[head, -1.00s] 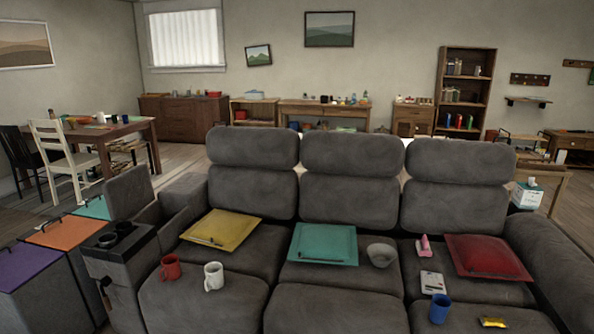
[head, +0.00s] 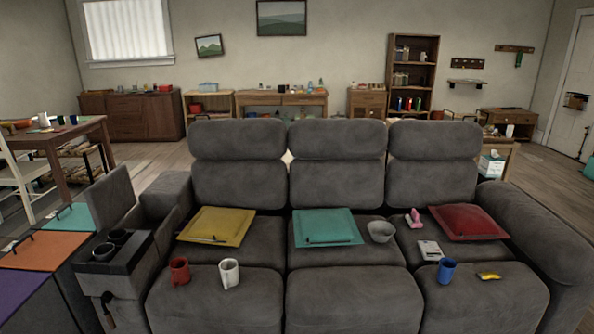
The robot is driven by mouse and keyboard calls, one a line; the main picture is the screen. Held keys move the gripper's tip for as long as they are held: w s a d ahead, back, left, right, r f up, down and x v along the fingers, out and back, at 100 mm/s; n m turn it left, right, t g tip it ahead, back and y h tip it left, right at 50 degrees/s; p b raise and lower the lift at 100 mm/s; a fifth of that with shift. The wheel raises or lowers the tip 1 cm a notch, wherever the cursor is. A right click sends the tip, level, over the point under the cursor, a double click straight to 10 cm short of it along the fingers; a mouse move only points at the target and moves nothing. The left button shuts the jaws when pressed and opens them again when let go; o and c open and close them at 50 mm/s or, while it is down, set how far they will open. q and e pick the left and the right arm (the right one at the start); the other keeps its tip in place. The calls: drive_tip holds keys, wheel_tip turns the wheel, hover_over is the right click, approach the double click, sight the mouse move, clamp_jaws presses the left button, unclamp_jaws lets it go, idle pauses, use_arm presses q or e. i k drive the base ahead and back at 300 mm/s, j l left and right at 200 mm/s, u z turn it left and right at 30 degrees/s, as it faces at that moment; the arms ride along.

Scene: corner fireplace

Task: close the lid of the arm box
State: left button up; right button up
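The arm box is built into the left end of the grey sofa. Its lid (head: 111,197) is a grey padded panel standing raised, nearly upright, at the back of the box. The box's front part (head: 113,265) has two dark round cup holders on top. Between the lid and the sofa's left armrest there is an open-looking recess (head: 162,226); its inside is mostly hidden. Neither of my grippers shows in the head view.
Bins with orange (head: 44,250) and other coloured lids stand left of the box.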

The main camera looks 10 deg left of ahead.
sight(110, 199)
drive_tip(key=k+j, duration=0.1)
drive_tip(key=j, duration=0.35)
drive_tip(key=k+j, duration=0.15)
drive_tip(key=j, duration=0.35)
drive_tip(key=k+j, duration=0.1)
drive_tip(key=j, duration=0.35)
drive_tip(key=k+j, duration=0.1)
drive_tip(key=j, duration=0.35)
drive_tip(key=k+j, duration=0.15)
drive_tip(key=j, duration=0.35)
drive_tip(key=k+j, duration=0.1)
drive_tip(key=j, duration=0.35)
drive_tip(key=k+j, duration=0.1)
drive_tip(key=j, duration=0.35)
drive_tip(key=i+j, duration=0.1)
drive_tip(key=j, duration=2.15)
drive_tip(key=i+j, duration=0.15)
drive_tip(key=j, duration=0.95)
